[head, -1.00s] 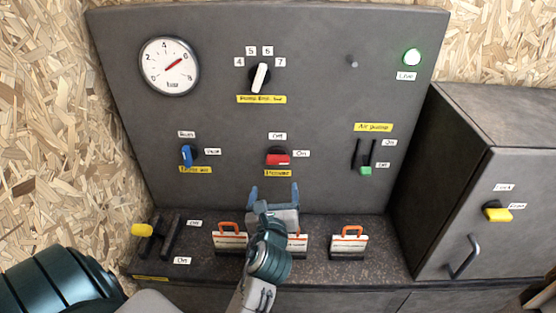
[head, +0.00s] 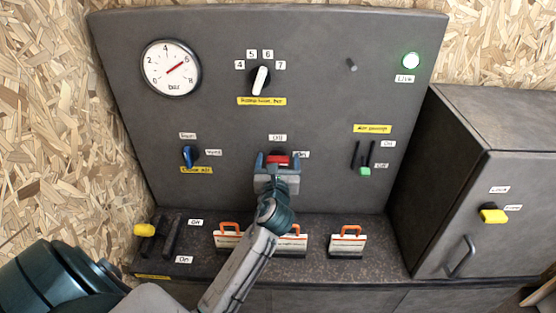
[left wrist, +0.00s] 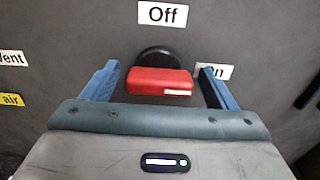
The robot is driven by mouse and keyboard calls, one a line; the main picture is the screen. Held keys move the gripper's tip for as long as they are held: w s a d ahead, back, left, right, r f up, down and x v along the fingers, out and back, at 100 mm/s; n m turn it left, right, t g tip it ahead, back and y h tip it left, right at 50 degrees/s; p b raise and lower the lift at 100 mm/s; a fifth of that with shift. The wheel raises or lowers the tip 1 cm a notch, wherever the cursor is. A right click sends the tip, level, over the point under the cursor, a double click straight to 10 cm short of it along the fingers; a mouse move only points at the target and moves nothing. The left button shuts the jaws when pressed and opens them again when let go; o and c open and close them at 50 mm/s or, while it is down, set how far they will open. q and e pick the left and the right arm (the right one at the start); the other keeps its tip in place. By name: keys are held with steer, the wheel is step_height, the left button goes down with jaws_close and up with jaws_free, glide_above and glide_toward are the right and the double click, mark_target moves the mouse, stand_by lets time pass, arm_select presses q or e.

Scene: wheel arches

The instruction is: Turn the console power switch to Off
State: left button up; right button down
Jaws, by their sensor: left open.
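The red switch handle (head: 279,160) sits on the console panel, with an Off label (head: 278,138) above it and an On label (head: 302,154) to its right. In the left wrist view the red handle (left wrist: 160,82) lies level on a round black base (left wrist: 160,56), with a white mark at its right end. My left gripper (head: 278,163) is open, one blue finger on each side of the handle. In the left wrist view gaps show between the fingers and the handle. The yellow label below the switch is hidden by my gripper. My right gripper is not in view.
A blue knob (head: 188,156) is left of the switch, and a green slider (head: 365,171) is to the right. A white-pointer dial (head: 260,80) is above. Orange-handled pieces (head: 347,241) stand on the ledge below. A yellow-handled lever (head: 145,230) is at lower left.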

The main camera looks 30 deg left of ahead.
arm_select(q)
steer(key=c, duration=1)
